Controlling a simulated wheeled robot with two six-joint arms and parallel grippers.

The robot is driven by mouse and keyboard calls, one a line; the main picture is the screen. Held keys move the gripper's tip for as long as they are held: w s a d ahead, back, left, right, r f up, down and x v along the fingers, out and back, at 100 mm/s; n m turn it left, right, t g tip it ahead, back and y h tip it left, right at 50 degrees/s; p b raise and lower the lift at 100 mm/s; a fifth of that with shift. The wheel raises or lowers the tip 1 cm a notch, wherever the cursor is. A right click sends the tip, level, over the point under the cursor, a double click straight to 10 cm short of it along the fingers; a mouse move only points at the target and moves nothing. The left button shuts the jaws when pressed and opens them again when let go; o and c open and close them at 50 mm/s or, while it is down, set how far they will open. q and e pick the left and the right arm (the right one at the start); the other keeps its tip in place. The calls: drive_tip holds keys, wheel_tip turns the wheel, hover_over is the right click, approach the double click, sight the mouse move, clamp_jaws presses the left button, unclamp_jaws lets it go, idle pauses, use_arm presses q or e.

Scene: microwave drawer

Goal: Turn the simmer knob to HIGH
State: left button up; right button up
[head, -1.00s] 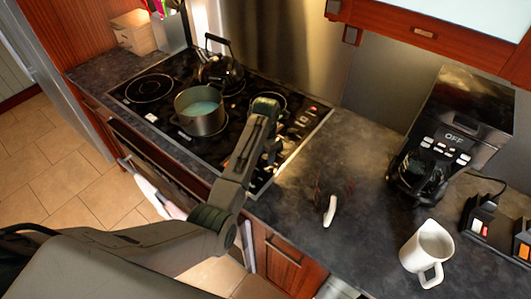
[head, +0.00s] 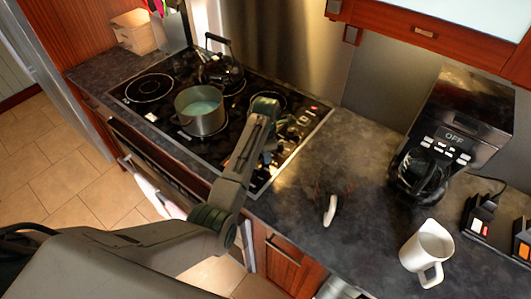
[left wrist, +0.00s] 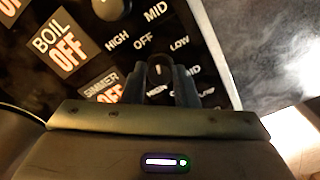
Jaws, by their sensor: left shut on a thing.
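The simmer knob (left wrist: 158,70) is small and dark with a white mark, on the black control panel. It sits between the two fingers of my left gripper (left wrist: 170,85) in the left wrist view, and the gripper is shut on it. The simmer display (left wrist: 104,88) beside it reads OFF. MID and HIGH labels show around the knob; the lettering near the fingers is partly covered. In the head view my left gripper (head: 274,125) is over the right side of the cooktop (head: 150,118), and my wrist hides the knob. My right gripper is not in view.
A second knob (left wrist: 108,8) and the boil display (left wrist: 60,45), reading OFF, are close by. A pot (head: 200,112) and a dark kettle (head: 222,70) stand on the cooktop. A coffee maker (head: 462,120) and white mug (head: 427,252) stand on the right counter.

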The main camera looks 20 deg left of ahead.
use_arm(q)
drive_tip(key=m, duration=0.3)
drive_tip(key=shift+m, duration=0.4)
drive_tip(key=m, duration=2.9)
drive_tip(key=shift+m, duration=2.3)
